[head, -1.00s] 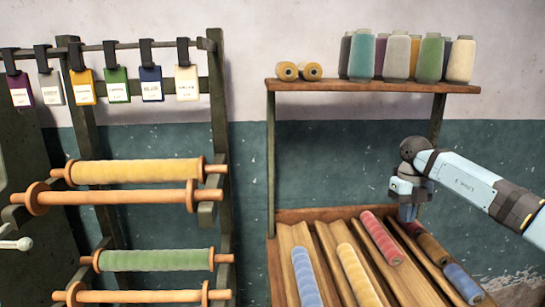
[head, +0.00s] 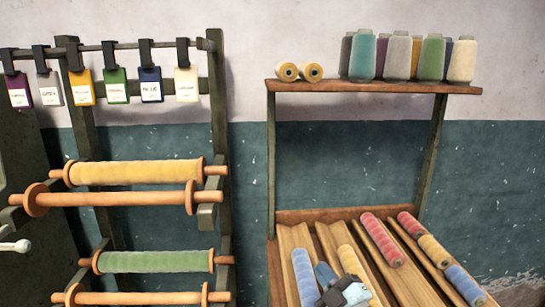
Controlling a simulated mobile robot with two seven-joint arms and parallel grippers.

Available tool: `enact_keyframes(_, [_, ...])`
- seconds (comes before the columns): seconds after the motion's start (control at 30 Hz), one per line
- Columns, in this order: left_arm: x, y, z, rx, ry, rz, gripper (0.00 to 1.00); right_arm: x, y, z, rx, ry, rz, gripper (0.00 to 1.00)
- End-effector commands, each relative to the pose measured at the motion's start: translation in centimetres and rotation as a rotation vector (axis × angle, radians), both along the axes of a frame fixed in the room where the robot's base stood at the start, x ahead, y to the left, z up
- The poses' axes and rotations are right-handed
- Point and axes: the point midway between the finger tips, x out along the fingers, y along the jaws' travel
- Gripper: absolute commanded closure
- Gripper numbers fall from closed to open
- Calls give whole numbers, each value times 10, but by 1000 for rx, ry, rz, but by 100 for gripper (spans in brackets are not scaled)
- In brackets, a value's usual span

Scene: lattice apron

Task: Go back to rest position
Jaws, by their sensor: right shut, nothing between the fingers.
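My right gripper (head: 330,279) is at the bottom middle of the head view, low over the slanted spool tray (head: 385,285). It is shut and holds nothing. It covers the lower parts of a blue spool (head: 304,272) and a yellow spool (head: 351,262); I cannot tell whether it touches them. My left gripper is not in view.
In the tray also lie a red spool (head: 381,240) and a right-hand row of red, yellow and blue spools (head: 434,252). A shelf (head: 375,87) above bears several cones. A rack (head: 221,120) with rollers and hanging tags stands left. The wall between is clear.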

Motion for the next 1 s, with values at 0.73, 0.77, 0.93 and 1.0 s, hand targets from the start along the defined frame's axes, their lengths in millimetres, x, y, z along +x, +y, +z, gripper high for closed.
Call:
enact_keyframes(0.73, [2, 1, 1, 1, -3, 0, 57, -262, -147, -174, 370, 1401, -692, 100])
enact_keyframes(0.77, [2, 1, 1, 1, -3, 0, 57, -269, -148, -176, 370, 1427, -698, 100])
enact_keyframes(0.93, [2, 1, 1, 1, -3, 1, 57, -309, -152, -179, 364, 1571, -725, 100])
enact_keyframes(1.0, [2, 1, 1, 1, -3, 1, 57, -324, -153, -179, 360, 1626, -732, 100])
